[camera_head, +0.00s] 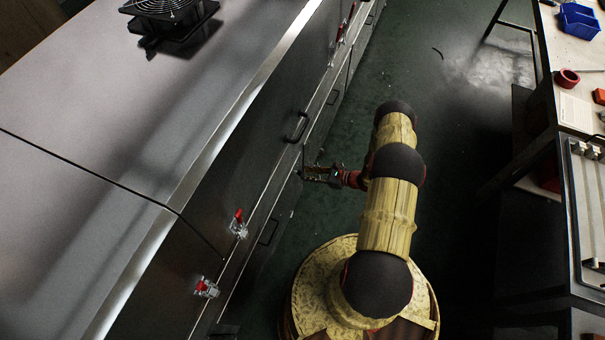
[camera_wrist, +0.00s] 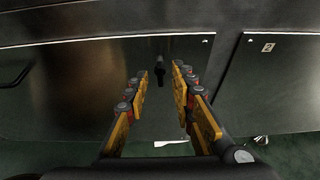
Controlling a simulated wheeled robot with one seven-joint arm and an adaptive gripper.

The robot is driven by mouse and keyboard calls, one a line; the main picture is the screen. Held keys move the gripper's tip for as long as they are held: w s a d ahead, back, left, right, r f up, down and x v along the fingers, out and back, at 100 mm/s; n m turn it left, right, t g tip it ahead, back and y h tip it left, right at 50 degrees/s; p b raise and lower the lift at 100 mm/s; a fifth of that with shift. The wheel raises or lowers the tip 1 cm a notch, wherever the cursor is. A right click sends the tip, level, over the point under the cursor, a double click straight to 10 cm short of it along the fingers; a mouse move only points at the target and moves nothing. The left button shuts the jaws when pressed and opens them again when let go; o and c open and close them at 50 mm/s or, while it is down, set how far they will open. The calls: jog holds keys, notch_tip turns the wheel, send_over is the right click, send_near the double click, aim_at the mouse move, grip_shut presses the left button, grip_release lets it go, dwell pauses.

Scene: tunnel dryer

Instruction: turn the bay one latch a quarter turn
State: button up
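A small dark latch (camera_wrist: 160,72) stands out from a dark metal lower panel (camera_wrist: 90,85) in the wrist view. My gripper (camera_wrist: 160,80) is open, with one yellow finger on each side of the latch in that picture. I cannot tell whether the fingers touch it or are still short of it. In the head view my gripper (camera_head: 306,174) is level beside the dryer's side, pointing left at the lower panels. The latch cannot be made out there.
A panel (camera_wrist: 275,85) marked 2 adjoins on the right. Red-handled clamps (camera_head: 239,222) (camera_head: 206,287) and a bar handle (camera_head: 297,127) stick out from the dryer side. A workbench (camera_head: 560,50) with a blue bin (camera_head: 578,20) stands at right. Green floor (camera_head: 400,60) lies open between.

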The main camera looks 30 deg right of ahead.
jog(key=shift+x, duration=1.45)
jog(key=shift+c, duration=0.8)
grip_shut()
